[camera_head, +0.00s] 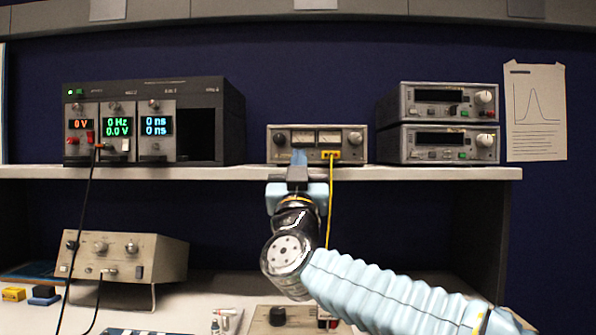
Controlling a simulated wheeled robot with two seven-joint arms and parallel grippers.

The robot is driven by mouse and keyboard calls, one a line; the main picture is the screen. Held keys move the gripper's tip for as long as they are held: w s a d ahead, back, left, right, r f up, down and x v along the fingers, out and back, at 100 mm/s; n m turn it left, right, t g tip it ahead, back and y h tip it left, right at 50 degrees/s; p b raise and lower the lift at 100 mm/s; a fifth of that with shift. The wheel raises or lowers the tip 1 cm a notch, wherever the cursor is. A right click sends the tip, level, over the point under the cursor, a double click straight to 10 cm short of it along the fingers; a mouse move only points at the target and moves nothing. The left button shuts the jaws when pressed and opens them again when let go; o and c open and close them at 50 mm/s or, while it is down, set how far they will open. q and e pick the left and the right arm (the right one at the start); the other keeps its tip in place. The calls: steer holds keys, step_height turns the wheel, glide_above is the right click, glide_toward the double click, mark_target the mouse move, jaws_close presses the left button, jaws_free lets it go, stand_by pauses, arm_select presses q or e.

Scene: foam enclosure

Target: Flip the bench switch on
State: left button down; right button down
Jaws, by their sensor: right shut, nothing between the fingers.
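My right gripper (298,158) is shut and empty, raised at the shelf's front edge. Its fingertips cover the lower front of a small beige instrument (358,136) with two dial meters, left of its yellow plug. I cannot tell whether they touch it. No part is clearly marked as the bench switch. A low box with a black knob (278,315) sits on the bench below, partly hidden behind my right arm, with a small dark and red part (327,320) beside the arm. My left gripper is out of view.
The shelf (430,173) also holds a black module rack (212,130) with lit displays at left and two stacked grey instruments (450,143) at right. A yellow cable (330,190) hangs close beside my right gripper. A beige unit (150,258) stands on the bench at left.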

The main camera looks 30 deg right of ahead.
steer(key=shift+w+d+f, duration=0.2)
steer(key=shift+w+d, duration=0.25)
steer(key=shift+w, duration=0.25)
steer(key=shift+w+d+f, duration=0.15)
steer(key=shift+w+d, duration=0.25)
steer(key=shift+w, duration=0.25)
steer(key=b+v, duration=0.4)
steer(key=v, duration=0.3)
steer(key=shift+w+f, duration=0.15)
steer(key=shift+f, duration=0.25)
steer(key=shift+d, duration=0.15)
